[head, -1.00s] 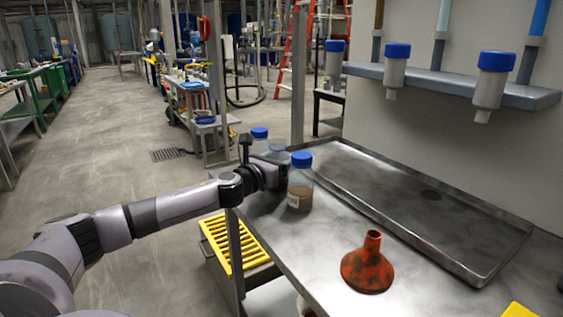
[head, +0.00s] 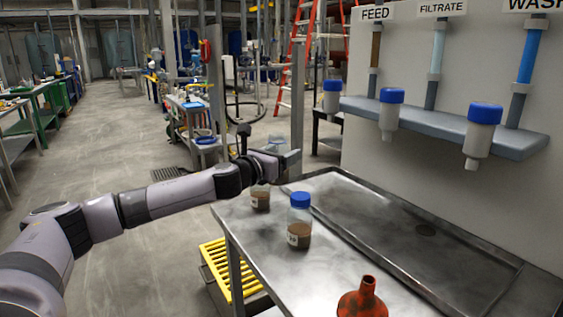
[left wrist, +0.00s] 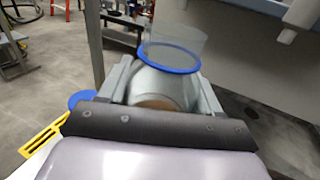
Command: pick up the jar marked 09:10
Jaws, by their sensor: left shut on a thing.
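My left gripper (head: 282,158) is shut on a clear jar, held above the far left end of the steel bench (head: 355,275). In the left wrist view, the held jar (left wrist: 172,70) shows a blue ring and some brown content between the fingers. Its marking cannot be read. A blue-lidded jar with brown content (head: 299,226) stands upright on the bench, its white label too small to read. Another jar with brown content (head: 260,198) stands behind it, its top hidden by my gripper. My right gripper is out of view.
A red funnel (head: 363,300) stands at the bench's front. A shallow steel tray (head: 440,265) lies along the wall. Blue-capped bottles hang from a wall shelf (head: 440,122) under the FEED, FILTRATE and WASH signs. A yellow grate (head: 228,268) is low beside the bench.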

